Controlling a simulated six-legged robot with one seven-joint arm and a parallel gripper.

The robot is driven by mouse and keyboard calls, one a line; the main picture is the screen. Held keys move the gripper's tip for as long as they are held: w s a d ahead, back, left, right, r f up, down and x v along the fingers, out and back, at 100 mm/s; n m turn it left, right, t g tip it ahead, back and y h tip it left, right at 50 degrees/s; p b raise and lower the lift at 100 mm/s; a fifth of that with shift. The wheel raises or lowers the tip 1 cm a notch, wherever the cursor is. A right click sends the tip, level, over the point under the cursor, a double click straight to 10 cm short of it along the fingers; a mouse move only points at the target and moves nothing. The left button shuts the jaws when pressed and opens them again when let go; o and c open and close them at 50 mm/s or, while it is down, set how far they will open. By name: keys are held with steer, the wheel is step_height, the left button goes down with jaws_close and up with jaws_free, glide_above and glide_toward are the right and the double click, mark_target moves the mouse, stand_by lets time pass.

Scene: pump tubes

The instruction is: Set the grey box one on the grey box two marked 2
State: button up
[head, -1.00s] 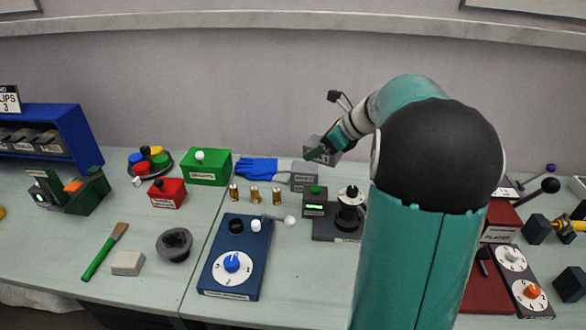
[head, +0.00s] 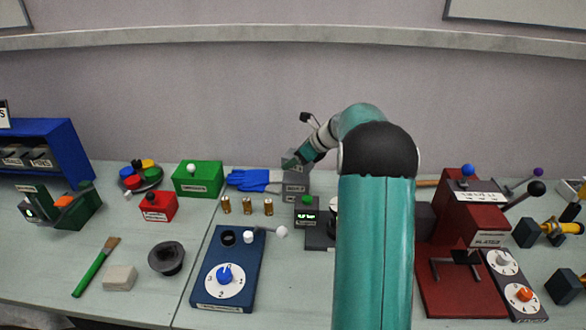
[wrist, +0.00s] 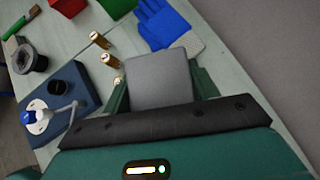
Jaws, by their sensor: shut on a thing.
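Grey box one (head: 298,173) is held in my gripper (head: 291,162) at the back of the bench. It also shows in the wrist view (wrist: 160,78), between my two green fingers, filling the gap between them. Grey box two (head: 296,189), with a pale label on its front, stands on the bench directly beneath it. The two boxes look lined up and appear to meet, but I cannot tell whether the upper one rests fully on the lower. In the wrist view box two is hidden behind the held box.
Blue gloves (head: 250,180) lie just left of the boxes. Several brass cylinders (head: 246,207) stand in front of the gloves. A red press (head: 470,220) stands to the right of my arm.

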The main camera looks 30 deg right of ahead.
mark_target(293, 176)
steer(key=shift+w+f, duration=0.6)
steer(key=shift+f, duration=1.55)
steer(key=shift+f, duration=0.2)
steer(key=o, duration=1.1)
